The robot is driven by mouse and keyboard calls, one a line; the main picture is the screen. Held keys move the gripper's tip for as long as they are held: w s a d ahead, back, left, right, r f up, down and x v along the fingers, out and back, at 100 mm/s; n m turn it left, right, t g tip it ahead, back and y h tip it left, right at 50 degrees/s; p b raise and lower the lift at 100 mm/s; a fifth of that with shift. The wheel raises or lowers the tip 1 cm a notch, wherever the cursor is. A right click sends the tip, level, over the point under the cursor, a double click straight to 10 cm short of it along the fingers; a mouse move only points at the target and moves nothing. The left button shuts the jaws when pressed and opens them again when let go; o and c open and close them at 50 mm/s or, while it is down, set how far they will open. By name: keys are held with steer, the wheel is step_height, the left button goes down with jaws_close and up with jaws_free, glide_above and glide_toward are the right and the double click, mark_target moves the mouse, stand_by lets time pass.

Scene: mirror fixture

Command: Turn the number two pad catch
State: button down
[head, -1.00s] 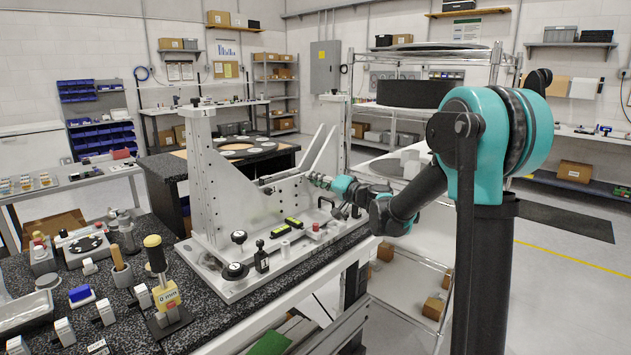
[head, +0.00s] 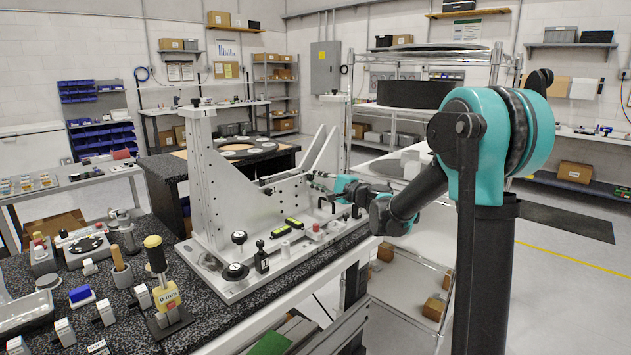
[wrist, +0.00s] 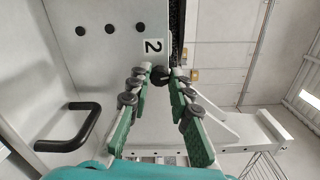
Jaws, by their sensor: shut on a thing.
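The number two pad catch shows in the wrist view as a dark round knob (wrist: 159,75) beside the "2" label (wrist: 153,46) on the pale fixture plate. My gripper (wrist: 161,72) has its two green-padded fingers on either side of this knob and is shut on it. In the head view my gripper (head: 318,179) is at the right end of the grey mirror fixture (head: 240,205), where the catch is too small to make out. The far side of the knob is hidden.
A black handle (wrist: 80,128) stands out from the plate near my fingers. On the fixture base are black knobs (head: 236,271), yellow-green levels (head: 294,223) and a red button (head: 316,227). Small tools and blocks crowd the bench's left side.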

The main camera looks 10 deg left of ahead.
steer(key=shift+m, duration=1)
steer(key=c, duration=1.4)
jaws_free()
steer(key=shift+o, duration=0.2)
steer(key=v, duration=1.2)
steer(key=shift+s+f, duration=0.1)
steer(key=shift+s, duration=0.05)
